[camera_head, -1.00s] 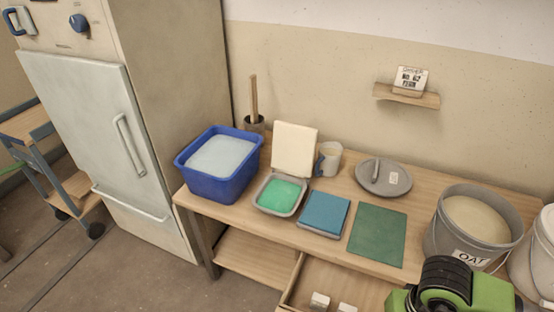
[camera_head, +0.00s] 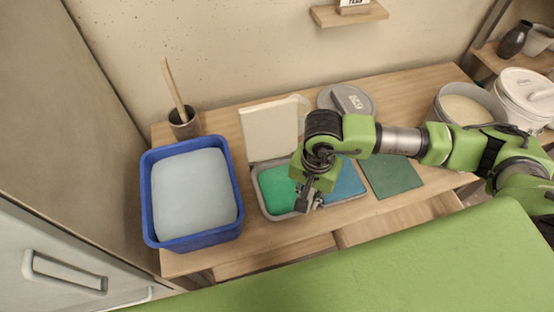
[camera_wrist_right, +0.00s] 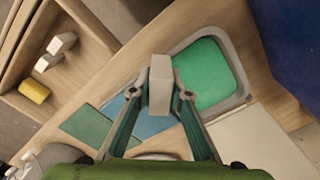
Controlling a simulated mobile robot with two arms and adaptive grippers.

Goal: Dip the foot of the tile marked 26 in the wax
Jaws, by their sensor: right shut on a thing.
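A small pale tile (camera_wrist_right: 160,85) is clamped between the fingers of my right gripper (camera_wrist_right: 160,92) in the right wrist view. No number is readable on it. In the head view my right gripper (camera_head: 307,201) is over the right edge of the wax tray; the tile cannot be made out there. The green wax (camera_head: 276,188) fills a shallow grey tray (camera_head: 264,211) with its pale lid standing open behind. The wax also shows in the wrist view (camera_wrist_right: 208,75), to the right of the tile. I cannot tell the tile's height above it. My left gripper is not in view.
A blue tub (camera_head: 148,205) stands left. An open drawer below holds white blocks (camera_wrist_right: 62,42) and a yellow piece (camera_wrist_right: 35,92). A bucket (camera_head: 467,107) stands at the right.

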